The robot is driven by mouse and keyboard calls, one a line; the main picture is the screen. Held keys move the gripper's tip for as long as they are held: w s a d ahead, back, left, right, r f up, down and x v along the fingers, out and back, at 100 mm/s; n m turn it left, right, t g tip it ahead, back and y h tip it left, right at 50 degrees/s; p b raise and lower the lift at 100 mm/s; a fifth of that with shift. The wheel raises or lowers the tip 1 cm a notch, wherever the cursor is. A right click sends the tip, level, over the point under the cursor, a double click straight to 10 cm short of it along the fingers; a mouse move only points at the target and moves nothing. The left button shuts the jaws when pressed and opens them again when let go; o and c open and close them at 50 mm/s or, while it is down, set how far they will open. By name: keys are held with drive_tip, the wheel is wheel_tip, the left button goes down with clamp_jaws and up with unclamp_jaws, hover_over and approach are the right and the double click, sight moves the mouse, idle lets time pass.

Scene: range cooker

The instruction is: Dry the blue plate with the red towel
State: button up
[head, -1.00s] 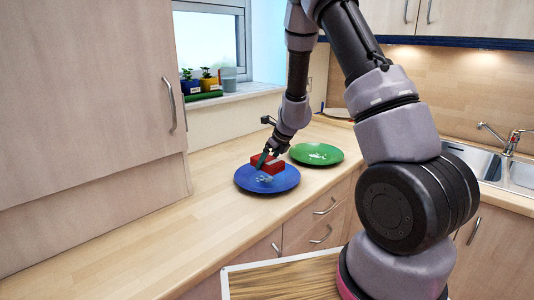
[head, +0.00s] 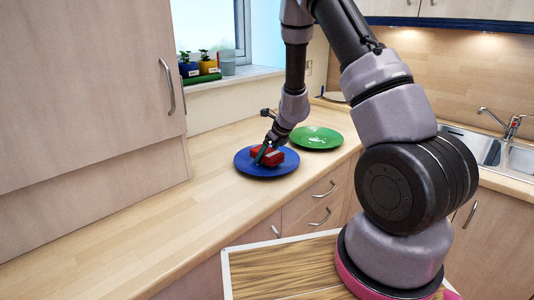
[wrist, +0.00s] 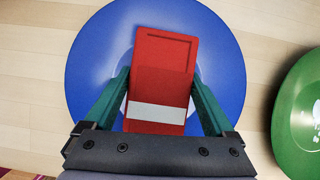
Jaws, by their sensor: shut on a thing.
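The blue plate (head: 250,169) lies flat on the wooden worktop. The red towel (head: 271,157) is a folded block with a pale stripe, seen large in the wrist view (wrist: 162,70). It is over the middle of the plate and seems to touch it. My gripper (head: 265,156) points down over the plate; its green fingers (wrist: 160,95) are shut on the towel from both sides. The plate's centre is hidden under the towel.
A green plate (head: 318,138) with white marks lies behind and right of the blue plate. Small potted plants (head: 198,65) stand on the windowsill. A sink (head: 480,150) is at the right. The worktop left of the plates is clear.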

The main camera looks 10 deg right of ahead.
drive_tip(key=shift+f, duration=0.65)
idle(0.3)
drive_tip(key=shift+s+d, duration=0.1)
drive_tip(key=shift+s, duration=0.05)
drive_tip(key=shift+s+d, duration=0.2)
drive_tip(key=shift+s, duration=0.1)
drive_tip(key=shift+w+a+f, duration=0.1)
drive_tip(key=shift+w+a, duration=0.5)
drive_tip(key=shift+w, duration=0.25)
drive_tip(key=shift+s+d, duration=0.6)
drive_tip(key=shift+s, duration=0.3)
drive_tip(key=shift+w+a+r, duration=0.1)
drive_tip(key=shift+w+a, duration=0.2)
drive_tip(key=shift+w, duration=0.2)
drive_tip(key=shift+w+a+r, duration=0.1)
drive_tip(key=shift+w+a, duration=0.15)
drive_tip(key=shift+w, duration=0.2)
drive_tip(key=shift+s+d, duration=0.55)
drive_tip(key=shift+s, duration=0.35)
